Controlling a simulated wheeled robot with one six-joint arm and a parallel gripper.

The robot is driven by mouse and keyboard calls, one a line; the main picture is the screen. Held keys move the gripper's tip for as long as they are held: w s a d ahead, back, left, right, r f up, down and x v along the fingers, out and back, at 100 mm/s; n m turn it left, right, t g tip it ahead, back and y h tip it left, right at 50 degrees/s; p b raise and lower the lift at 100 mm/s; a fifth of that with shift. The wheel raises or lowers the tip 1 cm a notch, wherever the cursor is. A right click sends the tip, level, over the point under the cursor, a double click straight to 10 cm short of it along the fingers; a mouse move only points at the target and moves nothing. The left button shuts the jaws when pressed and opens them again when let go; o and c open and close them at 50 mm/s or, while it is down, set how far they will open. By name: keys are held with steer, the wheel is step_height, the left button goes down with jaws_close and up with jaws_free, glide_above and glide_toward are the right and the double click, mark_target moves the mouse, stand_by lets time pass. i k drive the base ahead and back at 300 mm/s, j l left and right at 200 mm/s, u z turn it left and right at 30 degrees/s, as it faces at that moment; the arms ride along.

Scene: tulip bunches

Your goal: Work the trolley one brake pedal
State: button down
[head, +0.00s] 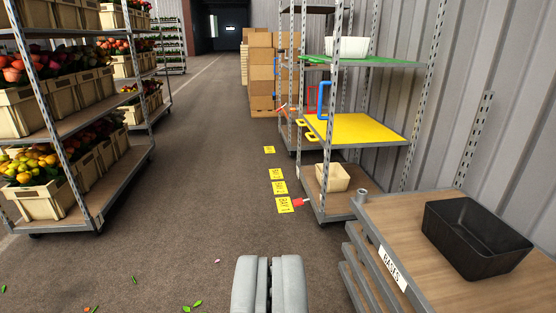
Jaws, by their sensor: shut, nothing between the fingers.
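My gripper (270,262) is at the bottom middle of the view, over the bare floor. Its two grey fingers are together, with nothing between them. The nearest trolley (362,209) stands on the right against the wall, with a green shelf, a yellow shelf and a wooden bottom deck. A red brake pedal (298,202) sticks out low at its near left corner, beside a yellow floor mark (285,205) that seems to read BAY 1. The pedal is ahead and to the right of my gripper, well apart from it. I cannot tell whether it is up or down.
A wooden bench (375,217) labelled BASES, with a black tray (475,238), stands at the near right. Flower racks (80,213) line the left. Cardboard boxes (262,70) are stacked farther back. The aisle floor (185,165) between is clear apart from scattered leaves.

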mark_target(298, 202)
steer(key=i, duration=0.9)
steer(key=i+u, duration=0.1)
steer(key=i, duration=0.85)
steer(key=i+l, duration=0.15)
steer(key=i, duration=0.75)
steer(key=i+l, duration=0.1)
steer(key=i, duration=0.85)
steer(key=j+u, duration=0.05)
